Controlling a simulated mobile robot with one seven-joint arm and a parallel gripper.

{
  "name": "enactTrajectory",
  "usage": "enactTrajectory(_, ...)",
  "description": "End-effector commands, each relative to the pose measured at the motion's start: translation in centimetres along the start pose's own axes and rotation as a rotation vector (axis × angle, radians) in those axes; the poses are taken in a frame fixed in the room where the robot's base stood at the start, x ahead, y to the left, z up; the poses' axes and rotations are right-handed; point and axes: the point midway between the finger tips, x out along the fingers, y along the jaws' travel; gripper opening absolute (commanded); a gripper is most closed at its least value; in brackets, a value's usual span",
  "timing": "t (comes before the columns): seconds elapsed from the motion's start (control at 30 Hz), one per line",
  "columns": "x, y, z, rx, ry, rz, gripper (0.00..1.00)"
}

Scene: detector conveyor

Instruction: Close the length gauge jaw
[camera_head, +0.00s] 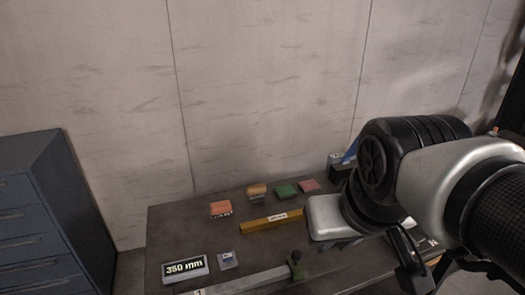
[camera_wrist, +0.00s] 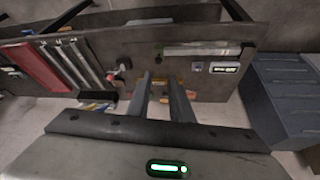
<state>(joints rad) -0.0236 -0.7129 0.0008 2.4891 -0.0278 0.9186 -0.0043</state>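The length gauge is a pale grey beam (camera_head: 255,281) along the table's front edge, cut off by the bottom of the head view. A green jaw with a dark round knob (camera_head: 296,264) stands at the right of the visible beam. A display reading 350 mm (camera_head: 185,268) stands to the left. In the wrist view the beam (camera_wrist: 205,49) and the display (camera_wrist: 224,68) appear beyond the fingers. My gripper (camera_wrist: 159,78) is open and empty, with a gap between its two dark fingers. It looks apart from the jaw. In the head view my arm hides the fingertips.
A yellow bar (camera_head: 268,221) lies mid-table, with an orange block (camera_head: 221,208), a green block (camera_head: 286,190) and a pink block (camera_head: 307,185) behind it. A small grey box (camera_head: 228,261) sits beside the display. A blue-grey cabinet (camera_head: 40,225) stands left of the table.

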Motion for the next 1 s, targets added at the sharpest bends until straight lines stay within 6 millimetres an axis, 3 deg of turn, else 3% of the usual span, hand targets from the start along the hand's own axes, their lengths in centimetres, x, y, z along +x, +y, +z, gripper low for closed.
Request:
enactTrajectory(0.03,1.7,-0.2,0.7,-0.050,-0.054,0.009,0.11)
enactTrajectory(0.1,4.0,-0.4,1.8,-0.152,-0.153,0.037,0.00)
enactTrajectory(0.3,11.4,-0.6,4.6,-0.581,-0.503,0.189,0.00)
enactTrajectory(0.57,20.2,-2.2,4.7,-1.185,-0.858,0.503,0.00)
enactTrajectory(0.67,23.7,-4.3,4.0,-1.417,-0.949,0.663,0.00)
enactTrajectory(0.8,28.6,-8.5,3.5,-1.715,-1.027,0.909,0.00)
enactTrajectory(1.0,33.1,-14.1,3.9,-1.982,-1.041,1.186,0.00)
